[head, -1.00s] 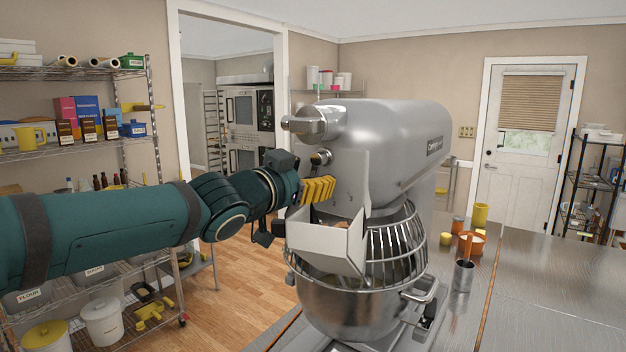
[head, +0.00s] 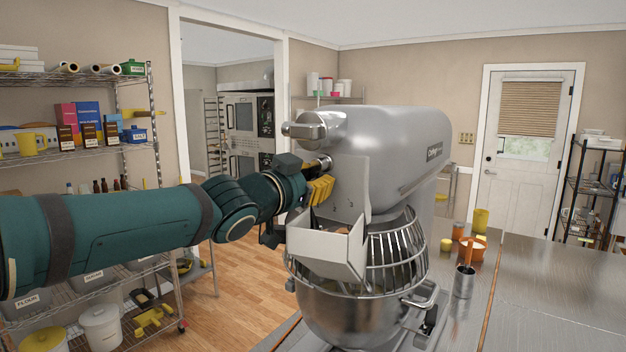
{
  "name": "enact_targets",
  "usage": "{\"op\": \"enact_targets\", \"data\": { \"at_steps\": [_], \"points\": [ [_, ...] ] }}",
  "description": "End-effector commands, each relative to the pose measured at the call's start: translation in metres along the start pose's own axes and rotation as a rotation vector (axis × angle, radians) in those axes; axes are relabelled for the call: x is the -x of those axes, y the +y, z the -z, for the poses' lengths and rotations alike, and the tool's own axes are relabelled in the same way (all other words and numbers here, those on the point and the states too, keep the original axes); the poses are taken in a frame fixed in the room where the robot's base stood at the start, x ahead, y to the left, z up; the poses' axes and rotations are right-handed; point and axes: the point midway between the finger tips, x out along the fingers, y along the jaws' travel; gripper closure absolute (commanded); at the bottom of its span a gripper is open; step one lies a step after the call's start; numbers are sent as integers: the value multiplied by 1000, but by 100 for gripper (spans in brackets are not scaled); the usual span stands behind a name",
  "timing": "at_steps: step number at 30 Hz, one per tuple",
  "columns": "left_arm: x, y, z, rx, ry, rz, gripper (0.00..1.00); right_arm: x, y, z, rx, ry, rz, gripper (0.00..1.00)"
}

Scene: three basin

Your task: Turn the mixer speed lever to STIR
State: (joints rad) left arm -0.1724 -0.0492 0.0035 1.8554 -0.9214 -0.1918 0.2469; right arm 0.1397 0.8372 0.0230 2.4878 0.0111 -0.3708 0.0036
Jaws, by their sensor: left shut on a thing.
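The mixer (head: 385,145) is a large silver-grey machine on the metal counter, with a wire bowl guard (head: 400,250) and a steel bowl (head: 350,315) below its head. My left gripper (head: 320,188), with yellow fingers, is at the mixer's left face, beside the plate with small marks. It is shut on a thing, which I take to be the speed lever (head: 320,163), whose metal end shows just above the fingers. The lever's grip and most of its dial marks are hidden by the gripper. My right gripper is not in view.
A light grey chute (head: 325,250) sticks out over the bowl, just below my left gripper. Orange and yellow containers (head: 472,246) and a metal cup (head: 464,281) stand on the counter (head: 545,290) at right. A wire shelf stands at left.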

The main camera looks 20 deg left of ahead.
Motion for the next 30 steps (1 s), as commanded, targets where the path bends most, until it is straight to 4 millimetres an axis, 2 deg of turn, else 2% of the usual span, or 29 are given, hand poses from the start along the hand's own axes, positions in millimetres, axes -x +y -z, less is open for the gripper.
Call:
{"op": "enact_targets", "data": {
  "at_steps": [12,22,23,24,25,30],
  "points": [
    [0,-10,1,-335,-2,2,100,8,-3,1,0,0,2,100],
    [0,-11,1,-354,-2,2,100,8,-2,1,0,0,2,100],
    [0,-11,1,-354,-2,2,63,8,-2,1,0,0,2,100],
    [0,-11,1,-354,-2,2,49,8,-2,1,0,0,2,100],
    [0,-11,1,-353,-2,2,43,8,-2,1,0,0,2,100],
    [0,-10,1,-353,-1,1,43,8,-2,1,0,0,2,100]
  ]
}}
